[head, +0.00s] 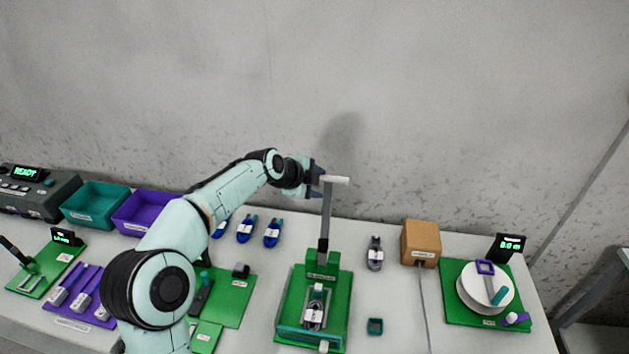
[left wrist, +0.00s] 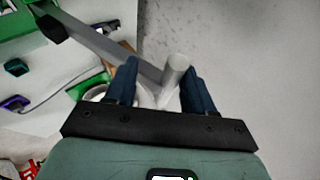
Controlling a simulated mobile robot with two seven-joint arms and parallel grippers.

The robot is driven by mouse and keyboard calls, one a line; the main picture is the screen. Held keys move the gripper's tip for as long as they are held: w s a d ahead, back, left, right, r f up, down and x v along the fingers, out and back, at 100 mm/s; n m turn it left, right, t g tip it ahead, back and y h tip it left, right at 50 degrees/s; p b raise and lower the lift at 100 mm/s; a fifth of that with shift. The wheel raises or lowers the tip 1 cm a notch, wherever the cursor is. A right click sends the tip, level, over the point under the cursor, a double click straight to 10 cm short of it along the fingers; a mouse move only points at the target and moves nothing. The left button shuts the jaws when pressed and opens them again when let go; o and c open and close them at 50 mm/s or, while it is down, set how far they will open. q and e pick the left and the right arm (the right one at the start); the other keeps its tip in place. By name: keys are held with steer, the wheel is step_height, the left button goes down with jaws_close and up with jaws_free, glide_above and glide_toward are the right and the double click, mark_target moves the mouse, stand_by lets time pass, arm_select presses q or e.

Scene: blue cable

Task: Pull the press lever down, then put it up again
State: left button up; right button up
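The press (head: 318,290) is a green stand near the middle of the bench, with a small coiled cable (head: 316,308) in it. Its grey lever (head: 327,215) stands nearly upright, with a pale handle (head: 336,180) across the top. My left gripper (head: 316,178) is at the handle, high above the bench. In the left wrist view, the handle (left wrist: 175,72) lies between the two dark fingers of my left gripper (left wrist: 161,88), which are apart. A gap shows between the left finger and the handle. My right gripper is not in view.
Blue cable coils (head: 246,229) and a grey coil (head: 375,254) lie on the bench. A brown box (head: 421,243) with a cord and a white spool (head: 484,301) on a green board stand to the right. Teal (head: 94,205) and purple bins stand at left. A wall is behind.

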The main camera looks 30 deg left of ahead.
arm_select(q)
steer(key=b+v, duration=0.2)
steer(key=v, duration=1.1)
steer(key=shift+s, duration=0.2)
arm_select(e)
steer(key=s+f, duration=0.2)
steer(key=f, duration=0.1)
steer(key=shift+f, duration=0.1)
